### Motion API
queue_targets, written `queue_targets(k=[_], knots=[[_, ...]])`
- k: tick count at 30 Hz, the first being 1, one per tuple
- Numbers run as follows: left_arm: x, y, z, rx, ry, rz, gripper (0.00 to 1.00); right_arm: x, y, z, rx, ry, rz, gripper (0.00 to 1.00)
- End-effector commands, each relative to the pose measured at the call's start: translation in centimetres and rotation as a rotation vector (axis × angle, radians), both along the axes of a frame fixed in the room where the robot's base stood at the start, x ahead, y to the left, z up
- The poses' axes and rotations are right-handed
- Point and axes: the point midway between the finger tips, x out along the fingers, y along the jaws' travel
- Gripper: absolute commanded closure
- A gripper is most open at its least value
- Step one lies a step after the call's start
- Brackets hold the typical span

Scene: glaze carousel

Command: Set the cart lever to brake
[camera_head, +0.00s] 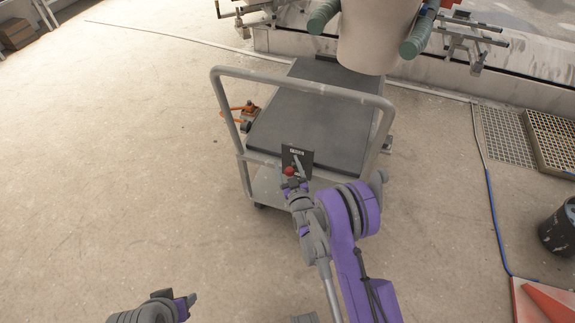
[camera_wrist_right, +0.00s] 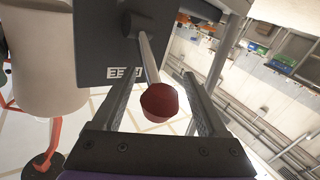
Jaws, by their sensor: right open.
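The cart (camera_head: 310,115) has a dark top and a pale tube handle frame. A dark plate (camera_head: 297,160) with a small white label is on its near end. A lever (camera_head: 298,165) with a red knob (camera_head: 289,171) stands out from this plate. In the right wrist view the red knob (camera_wrist_right: 160,103) and metal rod (camera_wrist_right: 148,58) are between the two fingers of my right gripper (camera_wrist_right: 163,100). This gripper is open, with gaps beside the knob. In the head view it (camera_head: 291,183) is at the lever. My left gripper (camera_head: 186,303) is low at the left, away from the cart.
A large pale vessel (camera_head: 375,35) is over the cart's far end. An orange-and-grey item (camera_head: 245,113) is left of the cart. A black bucket (camera_head: 560,230) and floor grating (camera_head: 507,135) are at the right. The floor at left is clear.

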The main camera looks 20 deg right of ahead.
Motion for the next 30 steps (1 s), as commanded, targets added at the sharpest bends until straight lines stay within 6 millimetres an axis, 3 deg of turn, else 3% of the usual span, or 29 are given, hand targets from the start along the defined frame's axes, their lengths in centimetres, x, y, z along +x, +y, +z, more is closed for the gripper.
queue_targets(k=[4, 16, 30], knots=[[0.00, 0.00, 0.00, 0.000, 0.000, 0.000, 0.50, -0.03, 0.00, 0.01, 0.000, 0.000, 0.000, 0.28], [0.01, 0.00, 0.01, 0.000, 0.000, 0.000, 0.50, -0.05, 0.00, 0.02, 0.000, 0.000, 0.000, 1.00], [0.00, 0.00, 0.01, 0.000, 0.000, 0.000, 0.50, -0.06, 0.01, 0.03, 0.000, 0.000, 0.000, 1.00]])
